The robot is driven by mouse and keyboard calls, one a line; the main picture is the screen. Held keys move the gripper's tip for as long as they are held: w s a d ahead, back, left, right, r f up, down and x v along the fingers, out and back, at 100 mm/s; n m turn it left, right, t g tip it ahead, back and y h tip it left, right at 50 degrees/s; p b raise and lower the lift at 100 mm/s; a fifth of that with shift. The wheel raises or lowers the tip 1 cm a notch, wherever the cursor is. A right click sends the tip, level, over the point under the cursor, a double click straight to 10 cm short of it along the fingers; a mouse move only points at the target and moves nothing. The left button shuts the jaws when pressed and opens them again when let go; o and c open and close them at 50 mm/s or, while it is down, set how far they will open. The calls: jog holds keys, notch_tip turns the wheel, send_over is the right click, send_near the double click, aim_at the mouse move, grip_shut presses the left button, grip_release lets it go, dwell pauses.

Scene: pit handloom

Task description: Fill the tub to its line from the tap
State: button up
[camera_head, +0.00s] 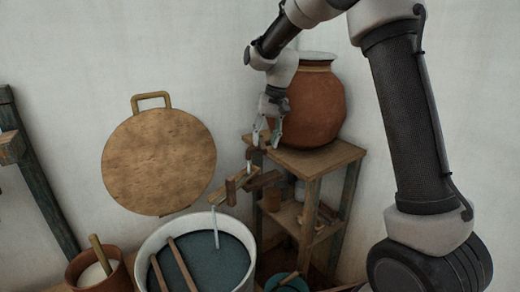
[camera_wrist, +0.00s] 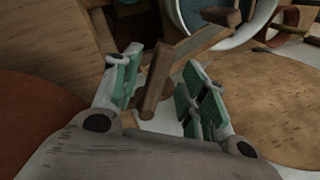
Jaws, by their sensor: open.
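The tub (camera_head: 143,252) is a wide white vessel at the bottom centre of the head view, holding dark blue-green liquid (camera_head: 222,262). I cannot make out its line. The wooden tap (camera_head: 240,182) juts from the stand over the tub's far rim, and a thin pale stream (camera_head: 215,228) falls from it into the tub. My gripper (camera_head: 266,133) is open, just above the tap's upright handle (camera_head: 257,157). In the wrist view the handle (camera_wrist: 156,82) stands between the green-padded fingers (camera_wrist: 162,85), with gaps visible. The tub's rim shows at the top there (camera_wrist: 262,32).
Two sticks (camera_head: 180,262) lie across the tub. A clay jar (camera_head: 318,105) stands on the wooden stand (camera_head: 335,156) beside my gripper. A round board (camera_head: 158,165) leans on the wall. A brown pot (camera_head: 118,280) with white contents and a stick sits left of the tub.

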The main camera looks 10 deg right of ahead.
jog(key=shift+a+f, duration=0.2)
jog(key=shift+f, duration=1)
jog(key=shift+c, duration=0.4)
grip_shut()
jog(key=shift+w+d+r+n+g, duration=0.15)
jog(key=shift+d+n, duration=0.45)
jog(key=shift+n, duration=0.35)
jog(key=shift+w+d+f+n+g, duration=0.1)
jog(key=shift+w+d+n+g, duration=0.1)
jog(key=shift+d+n, duration=0.6)
jog(key=shift+w+d+r+n+g, duration=0.15)
jog(key=shift+d+n, duration=0.25)
jog(key=shift+n, duration=0.75)
jog(key=shift+f, duration=0.1)
jog(key=shift+o, duration=0.4)
grip_release()
